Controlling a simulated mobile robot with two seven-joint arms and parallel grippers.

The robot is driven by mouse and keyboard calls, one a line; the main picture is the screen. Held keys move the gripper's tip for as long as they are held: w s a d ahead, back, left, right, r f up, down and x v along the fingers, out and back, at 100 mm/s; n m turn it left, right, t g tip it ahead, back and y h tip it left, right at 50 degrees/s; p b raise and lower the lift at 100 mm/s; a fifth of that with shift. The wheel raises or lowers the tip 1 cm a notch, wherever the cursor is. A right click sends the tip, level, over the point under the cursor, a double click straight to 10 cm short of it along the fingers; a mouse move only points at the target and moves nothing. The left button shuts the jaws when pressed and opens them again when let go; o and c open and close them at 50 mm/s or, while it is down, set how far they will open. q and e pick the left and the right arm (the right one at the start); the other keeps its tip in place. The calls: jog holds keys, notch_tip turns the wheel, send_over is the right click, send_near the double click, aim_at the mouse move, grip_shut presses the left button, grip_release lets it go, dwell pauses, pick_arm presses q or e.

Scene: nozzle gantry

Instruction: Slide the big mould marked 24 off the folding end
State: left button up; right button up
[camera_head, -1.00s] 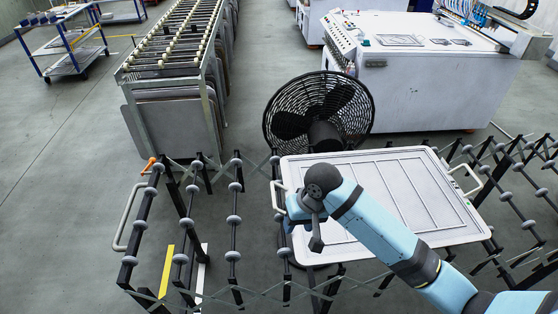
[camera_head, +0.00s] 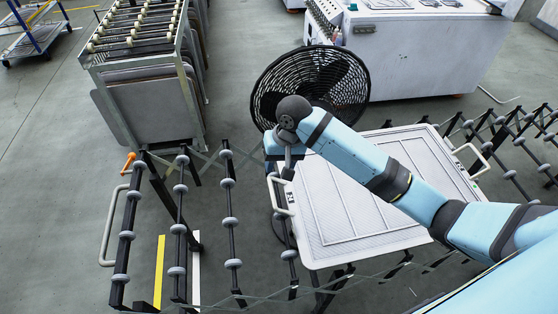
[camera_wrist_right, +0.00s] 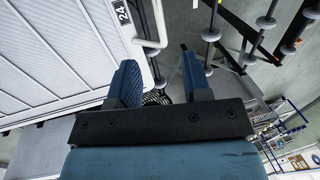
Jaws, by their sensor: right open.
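The big mould (camera_head: 345,225) is a pale, flat, ribbed panel lying on the roller conveyor, with a white handle at its left side (camera_head: 282,196) and another at its right. In the right wrist view, its label reads 24 (camera_wrist_right: 122,12) beside the handle (camera_wrist_right: 153,30). My right gripper (camera_head: 286,172) is at the far end of the left handle. In its wrist view, the open fingers (camera_wrist_right: 159,72) are empty, and the handle lies ahead of the gap between them; I cannot tell whether they touch it. My left gripper is not in view.
The conveyor's left end (camera_head: 125,236) has bare rollers and an orange-tipped lever (camera_head: 128,164). A black fan (camera_head: 312,85) stands close behind the mould. A mould rack (camera_head: 150,75) stands at back left and a white machine (camera_head: 420,55) behind.

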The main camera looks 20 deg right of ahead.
aim_at(272, 188)
jog(key=a+f, duration=0.1)
jog(key=f, duration=0.3)
jog(key=f+p, duration=0.1)
jog(key=f, duration=0.4)
jog(key=a+f, duration=0.1)
jog(key=f, duration=0.3)
jog(key=shift+w+a+f, duration=0.2)
jog(key=shift+w+a, duration=0.1)
jog(key=shift+c, duration=0.3)
grip_shut()
jog(key=shift+p, duration=0.3)
dwell(0.3)
